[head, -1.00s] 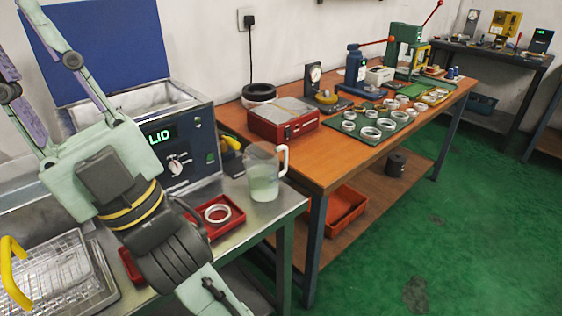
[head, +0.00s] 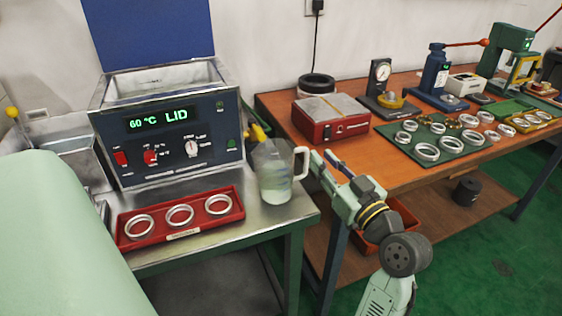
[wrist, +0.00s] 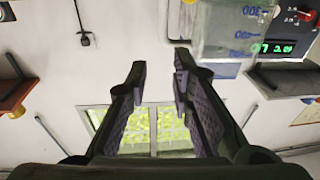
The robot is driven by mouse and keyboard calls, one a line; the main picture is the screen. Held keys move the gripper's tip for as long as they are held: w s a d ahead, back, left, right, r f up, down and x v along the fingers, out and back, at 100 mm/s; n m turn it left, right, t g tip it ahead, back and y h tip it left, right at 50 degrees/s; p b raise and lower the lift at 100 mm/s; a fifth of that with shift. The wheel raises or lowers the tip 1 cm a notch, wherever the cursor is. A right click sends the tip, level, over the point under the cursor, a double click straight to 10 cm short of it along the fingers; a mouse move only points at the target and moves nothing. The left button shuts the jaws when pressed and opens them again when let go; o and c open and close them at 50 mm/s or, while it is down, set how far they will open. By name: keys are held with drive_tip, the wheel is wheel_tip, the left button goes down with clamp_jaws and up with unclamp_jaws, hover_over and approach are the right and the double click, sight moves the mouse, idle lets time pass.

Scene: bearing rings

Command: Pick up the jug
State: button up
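The clear jug (head: 272,178) stands upright on the steel bench near its right end, holding some pale liquid. Its white handle (head: 304,163) points right. My gripper (head: 326,160) is just right of the handle, reaching in from the lower right. In the wrist view my gripper (wrist: 161,68) has its two dark fingers apart, with nothing held between them. The jug (wrist: 228,35) shows there at the upper right, beyond the fingertips, with blue scale marks. I cannot tell whether a fingertip touches the handle.
A heating bath (head: 170,125) with a "60 °C LID" display stands behind left. A red tray (head: 185,239) holding three rings sits left of the jug. The wooden table (head: 390,160) at right carries a red box (head: 330,127) and a green mat with rings.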

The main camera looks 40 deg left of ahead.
sight(307, 168)
drive_tip(key=d+f+g, duration=0.2)
drive_tip(key=d+f, duration=0.1)
drive_tip(key=f, duration=0.2)
drive_tip(key=shift+n+h, duration=0.4)
drive_tip(key=shift+h, duration=0.1)
drive_tip(key=x, duration=0.1)
drive_tip(key=p+x, duration=0.1)
drive_tip(key=x, duration=0.1)
drive_tip(key=f+x, duration=0.1)
drive_tip(key=shift+s+a, duration=0.25)
drive_tip(key=shift+a, duration=0.15)
drive_tip(key=p+x, duration=0.2)
drive_tip(key=x, duration=0.1)
drive_tip(key=p+x, duration=0.1)
drive_tip(key=x, duration=0.1)
drive_tip(key=shift+w+r, duration=0.15)
drive_tip(key=shift+r, duration=0.1)
drive_tip(key=shift+a+f, duration=0.15)
drive_tip(key=shift+c, duration=0.3)
clamp_jaws()
